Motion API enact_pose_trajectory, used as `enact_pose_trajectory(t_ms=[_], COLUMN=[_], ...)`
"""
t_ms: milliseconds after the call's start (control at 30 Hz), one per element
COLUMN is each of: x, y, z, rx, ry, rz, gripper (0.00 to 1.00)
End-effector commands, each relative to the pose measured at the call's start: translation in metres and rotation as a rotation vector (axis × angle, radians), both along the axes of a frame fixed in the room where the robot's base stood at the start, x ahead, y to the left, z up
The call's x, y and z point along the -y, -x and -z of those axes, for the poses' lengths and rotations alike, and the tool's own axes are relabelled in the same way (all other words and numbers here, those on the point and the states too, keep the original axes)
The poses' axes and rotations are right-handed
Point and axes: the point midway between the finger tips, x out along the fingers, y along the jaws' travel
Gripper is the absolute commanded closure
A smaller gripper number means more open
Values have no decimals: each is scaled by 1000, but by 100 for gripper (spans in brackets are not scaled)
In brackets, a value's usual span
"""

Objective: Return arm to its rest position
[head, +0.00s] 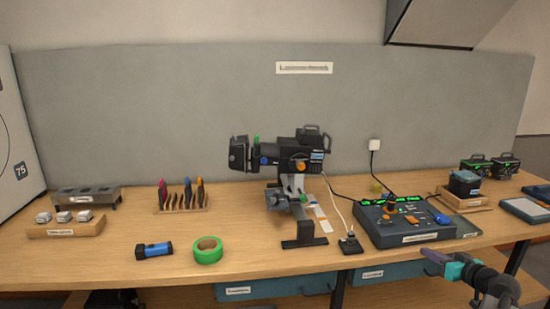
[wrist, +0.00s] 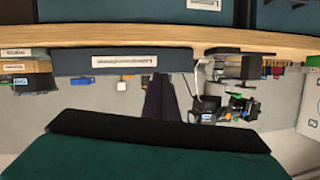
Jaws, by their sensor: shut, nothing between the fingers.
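My gripper (head: 430,256) is at the lower right of the head view, in front of the table's front edge. Its fingers are shut with nothing between them. It is apart from the lighting console (head: 408,222), the blue-grey box with faders and green lights just behind it on the table. In the wrist view, which is upside down, my dark shut fingers (wrist: 160,102) point toward the console's labelled front (wrist: 122,60).
A stage lamp (head: 290,155) stands mid-table on a black base. Green tape (head: 208,250) and a blue flashlight (head: 153,250) lie at the front left. A wooden tray (head: 462,204) is right of the console. Blue drawers (head: 258,289) sit under the tabletop.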

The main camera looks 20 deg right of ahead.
Motion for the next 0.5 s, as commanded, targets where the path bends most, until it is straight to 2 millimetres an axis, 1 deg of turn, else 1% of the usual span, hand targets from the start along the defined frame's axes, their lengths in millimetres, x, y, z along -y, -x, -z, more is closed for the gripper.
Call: enact_pose_trajectory(t_ms=[33, 100, 167, 200, 233, 267, 300, 367, 400, 467, 500], x=[-14, -35, -55, -69, -79, -90, -104, -126, -141, -163, -178], y=[-7, -18, -26, -31, -34, -37, -40, -45, -46, -48, -49], z=[14, 37, 58, 72, 82, 93, 107, 127, 141, 161, 175], rx=[-25, -69, -113, -144, -167, -191, -223, -272, -306, -358, -394], ry=[-21, -58, -90, -112, -129, -143, -164, -192, -211, -236, -252], rz=[-19, -44, -67, -82, -93, -103, -118, -139, -151, -171, -185], gripper=[100, 100, 100, 100, 100, 100, 100, 100, 100, 100, 100])
